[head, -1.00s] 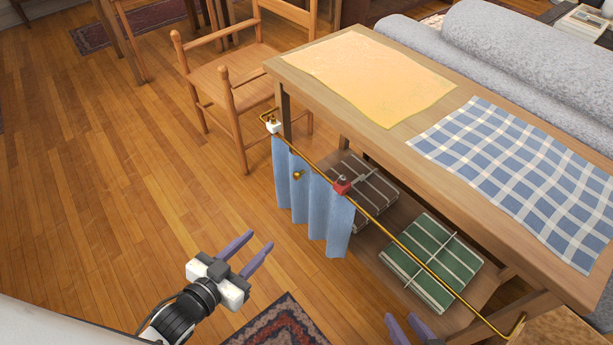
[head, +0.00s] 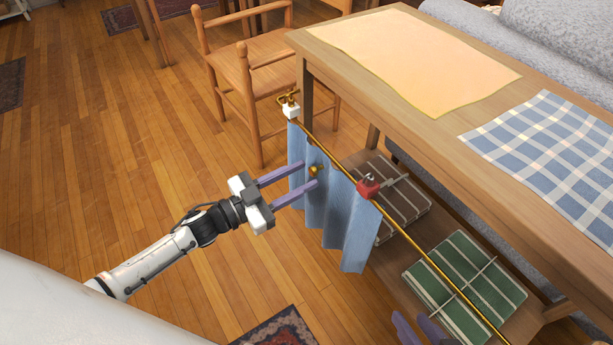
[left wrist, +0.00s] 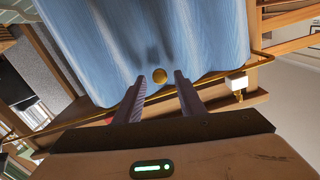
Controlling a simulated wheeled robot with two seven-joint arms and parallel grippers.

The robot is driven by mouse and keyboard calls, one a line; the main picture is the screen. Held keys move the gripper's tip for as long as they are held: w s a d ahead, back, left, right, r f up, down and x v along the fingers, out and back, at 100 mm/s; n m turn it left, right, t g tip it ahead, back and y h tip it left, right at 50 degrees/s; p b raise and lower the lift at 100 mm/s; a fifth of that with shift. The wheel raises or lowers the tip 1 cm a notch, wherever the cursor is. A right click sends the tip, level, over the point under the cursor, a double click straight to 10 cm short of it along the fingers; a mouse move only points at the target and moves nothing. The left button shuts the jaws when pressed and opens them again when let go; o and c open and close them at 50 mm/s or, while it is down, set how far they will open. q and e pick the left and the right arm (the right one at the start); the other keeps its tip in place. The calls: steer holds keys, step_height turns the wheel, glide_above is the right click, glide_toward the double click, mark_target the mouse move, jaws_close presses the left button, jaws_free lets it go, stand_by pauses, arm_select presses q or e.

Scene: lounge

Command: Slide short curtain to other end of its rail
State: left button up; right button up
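The short blue curtain (head: 335,220) hangs in folds at the far left end of a brass rail (head: 440,275) along the table's front. A white block (head: 291,111) is at its left end and a red block with a grey lever (head: 368,187) at its right end. A small brass knob (head: 315,170) sits on the curtain; it also shows in the left wrist view (left wrist: 159,75). My left gripper (head: 311,174) is open, its two purple fingers on either side of the knob, near the cloth. Contact cannot be told. My right gripper (head: 420,328) shows only its purple fingers at the bottom edge, apart.
The wooden table (head: 420,125) carries an orange cloth (head: 415,60) and a blue checked cloth (head: 550,150). A wooden chair (head: 250,70) stands at the left end. Floor in front is clear.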

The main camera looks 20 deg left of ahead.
arm_select(q)
steer(key=shift+x, duration=1.05)
steer(key=shift+c, duration=0.2)
jaws_close()
steer(key=shift+d, duration=0.1)
